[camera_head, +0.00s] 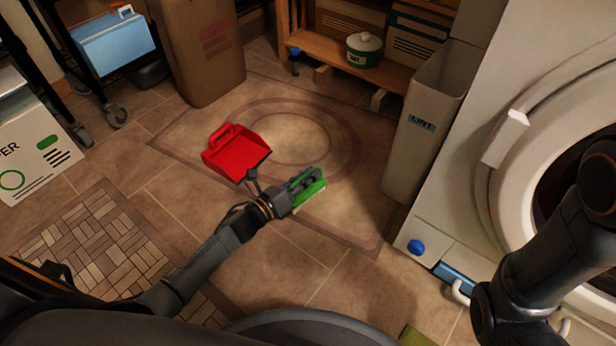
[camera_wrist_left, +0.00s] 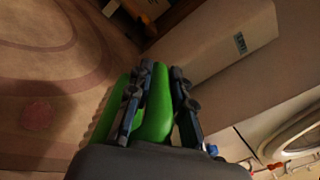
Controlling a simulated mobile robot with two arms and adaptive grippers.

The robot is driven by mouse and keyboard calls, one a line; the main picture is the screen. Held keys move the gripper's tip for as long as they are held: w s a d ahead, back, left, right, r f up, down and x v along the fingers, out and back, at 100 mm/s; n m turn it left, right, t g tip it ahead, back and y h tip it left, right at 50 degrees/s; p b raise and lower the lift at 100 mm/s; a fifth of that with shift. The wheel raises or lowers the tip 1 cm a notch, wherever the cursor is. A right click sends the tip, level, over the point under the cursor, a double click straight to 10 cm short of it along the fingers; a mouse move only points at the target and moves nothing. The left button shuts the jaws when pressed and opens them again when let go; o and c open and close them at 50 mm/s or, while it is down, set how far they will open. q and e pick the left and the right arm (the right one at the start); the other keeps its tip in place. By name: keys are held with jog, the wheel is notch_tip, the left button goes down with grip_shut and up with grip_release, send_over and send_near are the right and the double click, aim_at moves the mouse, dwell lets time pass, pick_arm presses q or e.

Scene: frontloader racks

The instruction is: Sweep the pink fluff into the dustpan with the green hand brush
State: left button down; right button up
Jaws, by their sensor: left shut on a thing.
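The red dustpan (camera_head: 236,152) lies on the tiled floor near the middle of the head view. My left gripper (camera_head: 298,190) is just to its lower right, shut on the green hand brush (camera_head: 312,192). In the left wrist view the green brush (camera_wrist_left: 155,110) sits between the two fingers of my left gripper (camera_wrist_left: 158,95), with its bristles on the left. A faint pinkish round patch on the floor in the left wrist view may be the pink fluff (camera_wrist_left: 38,115). I cannot make out fluff in the head view. My right gripper's fingers are out of view.
A pale bin (camera_head: 428,130) and the white washing machine (camera_head: 470,215) stand on the right. A cardboard box (camera_head: 200,50) and a wooden shelf (camera_head: 325,48) are at the back. A patterned mat (camera_head: 95,245) lies at left. Floor around the dustpan is mostly clear.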

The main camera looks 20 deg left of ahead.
pick_arm(q)
notch_tip(320, 180, down, 8)
jog(key=b, duration=0.7)
jog(key=c, duration=2)
grip_release()
grip_shut()
jog(key=shift+a, duration=0.1)
